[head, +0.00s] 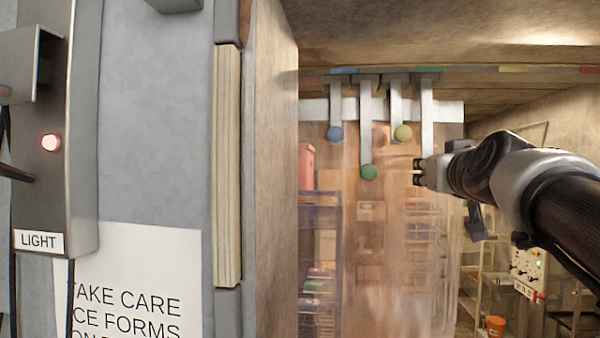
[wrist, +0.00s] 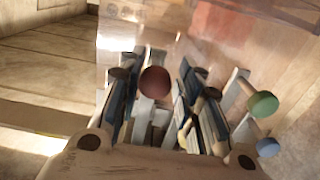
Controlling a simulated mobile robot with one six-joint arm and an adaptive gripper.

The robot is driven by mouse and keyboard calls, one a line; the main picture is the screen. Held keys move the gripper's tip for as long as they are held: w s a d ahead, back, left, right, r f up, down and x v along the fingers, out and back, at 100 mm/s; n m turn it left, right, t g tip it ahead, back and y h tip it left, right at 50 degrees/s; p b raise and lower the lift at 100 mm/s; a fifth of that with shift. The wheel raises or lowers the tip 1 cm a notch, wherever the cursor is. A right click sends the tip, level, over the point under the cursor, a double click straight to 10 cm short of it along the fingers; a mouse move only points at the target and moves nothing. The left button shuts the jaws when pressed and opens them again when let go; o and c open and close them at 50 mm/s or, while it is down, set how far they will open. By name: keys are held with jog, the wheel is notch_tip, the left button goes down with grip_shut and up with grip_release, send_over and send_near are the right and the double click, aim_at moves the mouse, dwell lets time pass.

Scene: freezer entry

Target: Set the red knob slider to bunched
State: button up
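The red knob (wrist: 155,82) shows in the wrist view, dull dark red, between the tips of my gripper (wrist: 160,78). A gap shows between the knob and the right finger, and the fingers look apart. In the head view my gripper (head: 418,172) is at the lower end of the rightmost pale hanging strap (head: 427,115). The red knob is not visible there; the gripper covers that strap's end. Whether a finger touches the knob, I cannot tell.
Blue (head: 335,133), green (head: 369,172) and yellow (head: 403,132) knobs hang on straps to the left, close together. The overhead rail has blue (head: 343,70), green (head: 428,69), yellow (head: 513,68) and red (head: 590,69) marks. Clear strip curtains (head: 400,250) hang below. A wall (head: 272,180) stands left.

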jog(key=shift+o, duration=1.2)
jog(key=v, duration=0.7)
jog(key=shift+s, duration=0.25)
